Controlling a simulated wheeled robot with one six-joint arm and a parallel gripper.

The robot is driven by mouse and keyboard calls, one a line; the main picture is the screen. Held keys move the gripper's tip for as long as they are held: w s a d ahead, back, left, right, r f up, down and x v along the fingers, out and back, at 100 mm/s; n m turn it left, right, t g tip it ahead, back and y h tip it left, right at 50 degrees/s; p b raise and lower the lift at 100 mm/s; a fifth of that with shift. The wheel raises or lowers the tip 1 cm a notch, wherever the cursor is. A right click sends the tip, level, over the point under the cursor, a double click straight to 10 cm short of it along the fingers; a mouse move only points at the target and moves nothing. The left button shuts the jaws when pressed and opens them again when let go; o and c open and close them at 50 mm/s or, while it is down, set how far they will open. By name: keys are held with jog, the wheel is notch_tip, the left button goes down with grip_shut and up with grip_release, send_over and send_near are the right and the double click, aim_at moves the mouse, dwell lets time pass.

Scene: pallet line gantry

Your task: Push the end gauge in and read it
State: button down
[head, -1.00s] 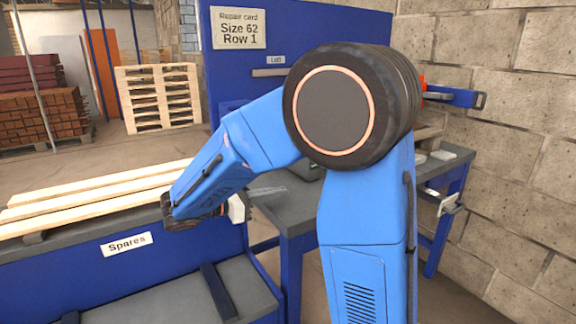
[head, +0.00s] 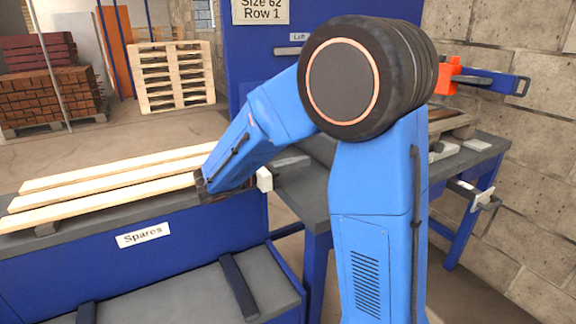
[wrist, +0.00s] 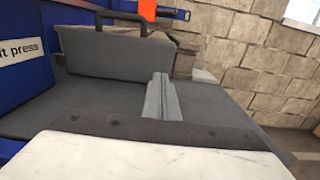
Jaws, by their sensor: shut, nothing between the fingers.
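My gripper (head: 292,161) is shut and empty. It reaches right from the end of my bent arm, over the near left part of the grey-topped table. In the wrist view its two grey fingers (wrist: 160,97) lie side by side above the grey tabletop, before a dark block with a handle (wrist: 110,48). On the table's right side, a pale plate with a grey bar (head: 483,197) sticks out below the top. It may be the end gauge, but I cannot tell, and no reading is legible. My gripper is well apart from it.
An orange piece (head: 447,77) sits on a blue bar (head: 495,80) at the back right. Pale boards lie on the Spares bench (head: 142,235) at left. My arm hides the table's middle. A stone wall (head: 530,190) closes the right side.

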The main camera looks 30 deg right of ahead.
jog(key=shift+d, duration=3.7)
jog(key=shift+d, duration=0.1)
jog(key=shift+w+d, duration=0.1)
jog(key=shift+d, duration=1.35)
jog(key=shift+r, duration=0.1)
